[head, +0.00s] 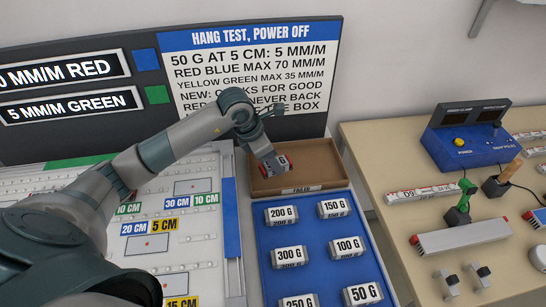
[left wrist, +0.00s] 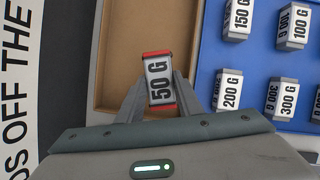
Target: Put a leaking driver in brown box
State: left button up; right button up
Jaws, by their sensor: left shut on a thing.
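My left gripper (head: 270,163) is shut on a small white block with red ends, labelled 50 G (left wrist: 160,80). It holds the block over the open brown box (head: 310,180). The box has a label reading FAILED on its front and also shows in the left wrist view (left wrist: 105,60). Its visible floor looks bare. I cannot tell how high the block is above the floor. I cannot tell from its look whether the held block is a driver. My right gripper is not in view.
A blue tray (head: 318,232) with several labelled grey-ended weights adjoins the box's front. A white board (head: 140,255) with coloured labels lies left. A dark sign panel (head: 100,40) stands behind. The right table (head: 385,145) holds a blue power unit (head: 465,140), tools and several bars.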

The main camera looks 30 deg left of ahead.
pick_arm(q)
jog(key=shift+f+b, duration=0.5)
jog(key=shift+f, duration=0.95)
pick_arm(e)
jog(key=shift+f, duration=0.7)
pick_arm(q)
jog(key=o, duration=1.1)
jog(key=shift+r, duration=0.1)
jog(key=b+v, duration=0.4)
jog(key=v, duration=1.3)
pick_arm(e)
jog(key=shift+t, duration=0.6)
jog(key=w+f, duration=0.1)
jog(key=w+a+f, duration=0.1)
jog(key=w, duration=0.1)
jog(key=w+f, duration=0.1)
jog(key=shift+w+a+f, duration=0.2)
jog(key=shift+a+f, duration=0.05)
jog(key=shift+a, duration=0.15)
pick_arm(q)
jog(key=shift+r, duration=0.1)
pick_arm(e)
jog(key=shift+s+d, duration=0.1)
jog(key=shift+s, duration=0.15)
